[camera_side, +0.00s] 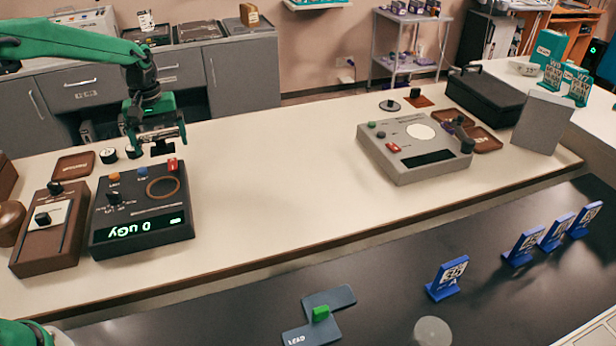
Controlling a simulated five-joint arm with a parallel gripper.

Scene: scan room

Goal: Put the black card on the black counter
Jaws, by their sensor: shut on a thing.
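My gripper (157,137) is at the left, above the far edge of a dark meter box with a lit display. It is shut on a small black piece, which looks like the black card (161,150). The card hangs just under the jaws, and its upper part is hidden by them. I cannot tell whether it touches anything below. The black counter (380,280) runs along the front, beyond the cream bench's near edge.
The dark meter (140,212) and a brown box (50,235) stand on the cream bench (275,140), with a grey device (415,148) to the right. Several blue number stands, a LEAD piece (320,312) and a pale disc (433,331) are on the black counter. The bench's middle is clear.

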